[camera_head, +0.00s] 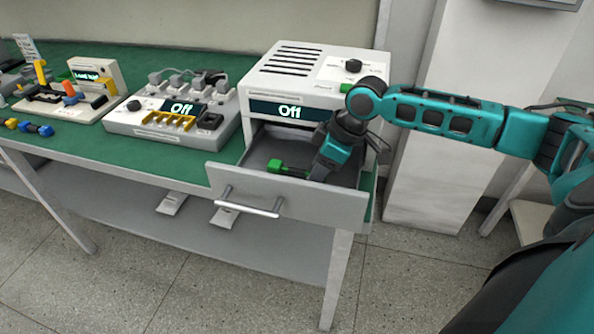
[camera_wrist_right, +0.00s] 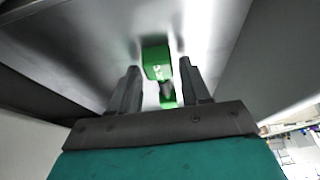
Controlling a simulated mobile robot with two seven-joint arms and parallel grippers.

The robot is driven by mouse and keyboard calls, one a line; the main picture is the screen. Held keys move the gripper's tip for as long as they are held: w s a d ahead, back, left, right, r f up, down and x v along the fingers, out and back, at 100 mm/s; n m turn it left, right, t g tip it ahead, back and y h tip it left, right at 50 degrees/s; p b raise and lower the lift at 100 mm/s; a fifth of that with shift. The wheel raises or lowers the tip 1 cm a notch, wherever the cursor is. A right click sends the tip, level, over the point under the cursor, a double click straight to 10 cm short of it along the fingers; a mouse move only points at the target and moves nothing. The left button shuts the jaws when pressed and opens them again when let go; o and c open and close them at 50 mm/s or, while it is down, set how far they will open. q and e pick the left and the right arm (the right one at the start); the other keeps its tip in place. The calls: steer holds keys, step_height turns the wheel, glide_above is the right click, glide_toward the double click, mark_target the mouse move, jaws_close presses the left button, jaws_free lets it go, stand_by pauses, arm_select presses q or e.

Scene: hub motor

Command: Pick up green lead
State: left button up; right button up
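The green lead (camera_head: 276,166) lies in the open drawer (camera_head: 300,203) of the white box unit, with a green block at its left end and a dark shaft running toward my gripper. My right gripper (camera_head: 318,174) reaches down into the drawer at the lead's right end. In the right wrist view the lead (camera_wrist_right: 157,63) shows between and beyond the two fingers of the right gripper (camera_wrist_right: 160,85). The fingers stand apart, with visible gaps on both sides of the lead. My left gripper is not in view.
The drawer's front and side walls surround the gripper closely. The unit above it (camera_head: 318,70) shows "Off". A grey device (camera_head: 170,120) with a yellow rack, and blue and yellow parts (camera_head: 30,127), stand on the green table (camera_head: 130,165) at left.

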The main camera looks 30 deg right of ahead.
jaws_close()
